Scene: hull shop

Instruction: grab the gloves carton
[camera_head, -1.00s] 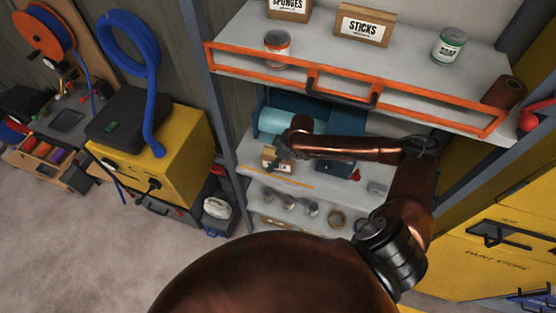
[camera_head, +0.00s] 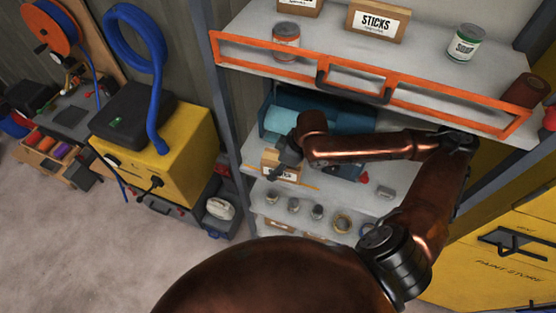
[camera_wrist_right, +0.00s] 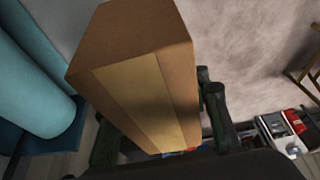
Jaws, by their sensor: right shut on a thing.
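A brown carton (camera_head: 283,167) with a white label is at the front of the middle shelf in the head view. Its label is partly hidden and too small to read. My right gripper (camera_head: 287,157) reaches in from the right under the upper shelf and is at the carton. In the right wrist view, the carton (camera_wrist_right: 140,70), with a paler tape strip, stands tilted between the two dark fingers of my right gripper (camera_wrist_right: 160,125), which is shut on it. I cannot tell whether its base touches the shelf. My left gripper is out of view.
The upper shelf has an orange rail (camera_head: 300,62), close above my right arm. A teal roll (camera_head: 287,122) lies behind the carton. Several small cans (camera_head: 294,206) stand on the shelf below. A yellow box (camera_head: 165,150) stands left of the rack, with open floor (camera_head: 90,225) in front.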

